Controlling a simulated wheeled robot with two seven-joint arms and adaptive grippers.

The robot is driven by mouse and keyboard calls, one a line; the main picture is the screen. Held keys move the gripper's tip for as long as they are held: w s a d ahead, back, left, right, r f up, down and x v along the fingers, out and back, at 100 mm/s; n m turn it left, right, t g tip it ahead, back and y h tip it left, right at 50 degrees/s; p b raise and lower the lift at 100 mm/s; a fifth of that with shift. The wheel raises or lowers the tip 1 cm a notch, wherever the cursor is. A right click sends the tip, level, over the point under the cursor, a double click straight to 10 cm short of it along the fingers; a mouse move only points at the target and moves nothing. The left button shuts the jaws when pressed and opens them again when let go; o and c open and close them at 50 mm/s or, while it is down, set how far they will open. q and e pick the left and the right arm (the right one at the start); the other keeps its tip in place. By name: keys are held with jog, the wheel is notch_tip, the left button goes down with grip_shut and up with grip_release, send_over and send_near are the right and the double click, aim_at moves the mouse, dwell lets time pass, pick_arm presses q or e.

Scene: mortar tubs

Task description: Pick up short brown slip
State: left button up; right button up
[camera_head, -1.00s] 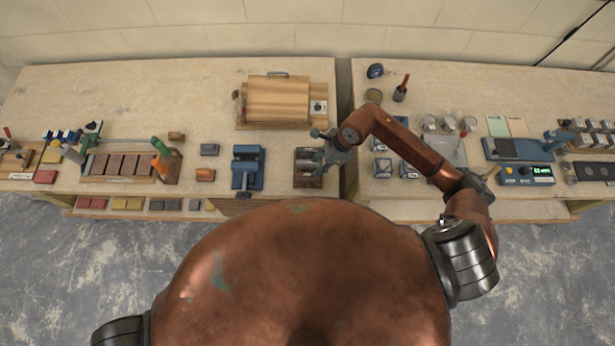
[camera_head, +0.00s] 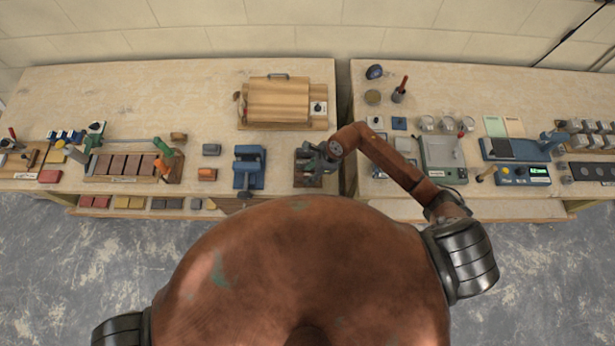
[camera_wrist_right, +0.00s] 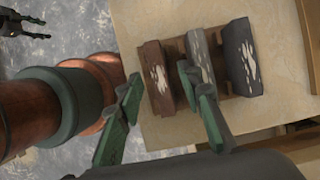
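A brown slip (camera_wrist_right: 158,79) with a pale patch lies at the left end of a small wooden rack (camera_wrist_right: 224,82) in the right wrist view. A grey slip (camera_wrist_right: 201,58) and a dark slip (camera_wrist_right: 243,57) lie beside it. My right gripper (camera_wrist_right: 162,100) is open, its green fingers apart, one on each side of the brown slip's near end. I cannot tell whether they touch it. In the head view my right gripper (camera_head: 318,158) hangs over the rack and hides most of it. What appears to be my left gripper (camera_wrist_right: 38,27) shows at the wrist view's upper left, fingers apart.
A blue vise (camera_head: 248,168) stands left of the rack, with a grey block (camera_head: 211,149) and an orange block (camera_head: 207,174) beyond it. A wooden box (camera_head: 279,99) stands behind. A gap (camera_head: 345,130) separates the two benches on the right.

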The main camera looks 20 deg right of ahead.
jog(key=shift+f+b, duration=0.25)
jog(key=shift+b, duration=0.1)
dwell(0.5)
grip_shut()
dwell(0.3)
